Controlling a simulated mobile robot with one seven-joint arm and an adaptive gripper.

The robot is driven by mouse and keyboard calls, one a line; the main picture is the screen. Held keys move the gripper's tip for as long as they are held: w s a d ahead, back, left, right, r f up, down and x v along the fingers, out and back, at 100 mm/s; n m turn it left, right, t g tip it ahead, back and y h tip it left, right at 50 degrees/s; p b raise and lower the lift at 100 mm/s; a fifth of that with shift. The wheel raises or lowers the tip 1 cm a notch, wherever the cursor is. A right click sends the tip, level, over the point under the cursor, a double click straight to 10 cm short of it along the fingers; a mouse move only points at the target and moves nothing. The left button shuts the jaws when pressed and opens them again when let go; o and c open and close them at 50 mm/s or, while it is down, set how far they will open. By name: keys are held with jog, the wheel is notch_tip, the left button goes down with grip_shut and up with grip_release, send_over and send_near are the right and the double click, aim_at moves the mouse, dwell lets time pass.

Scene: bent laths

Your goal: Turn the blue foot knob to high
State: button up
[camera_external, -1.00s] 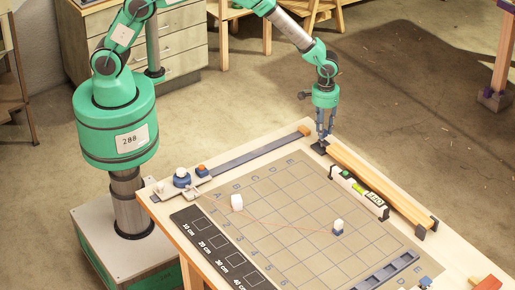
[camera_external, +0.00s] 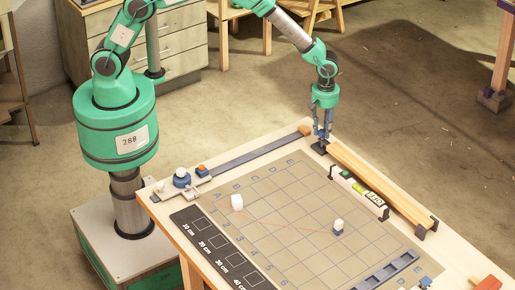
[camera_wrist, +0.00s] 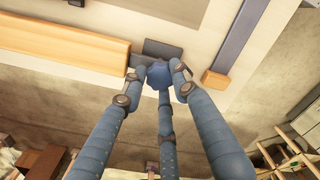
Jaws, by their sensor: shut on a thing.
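The blue foot knob (camera_wrist: 158,76) shows in the wrist view as a small faceted blue piece beside a dark plate (camera_wrist: 163,50). My gripper (camera_wrist: 160,72) has its blue fingers closed around this knob. In the external view my gripper (camera_external: 323,140) points down at the far corner of the table, at the end of the wooden laths. There the fingers mostly hide the knob, and its setting cannot be read.
Wooden laths (camera_external: 380,187) and a spirit level (camera_external: 359,191) lie right of my gripper. A long grey bar (camera_external: 250,154) runs to the left.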

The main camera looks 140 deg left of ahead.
aim_at(318, 132)
jog(key=n, duration=0.3)
jog(key=shift+r, duration=0.1)
jog(key=shift+n, duration=0.4)
jog(key=o, duration=1.1)
jog(key=shift+o, duration=0.2)
notch_tip(318, 132, up, 12)
dwell(0.5)
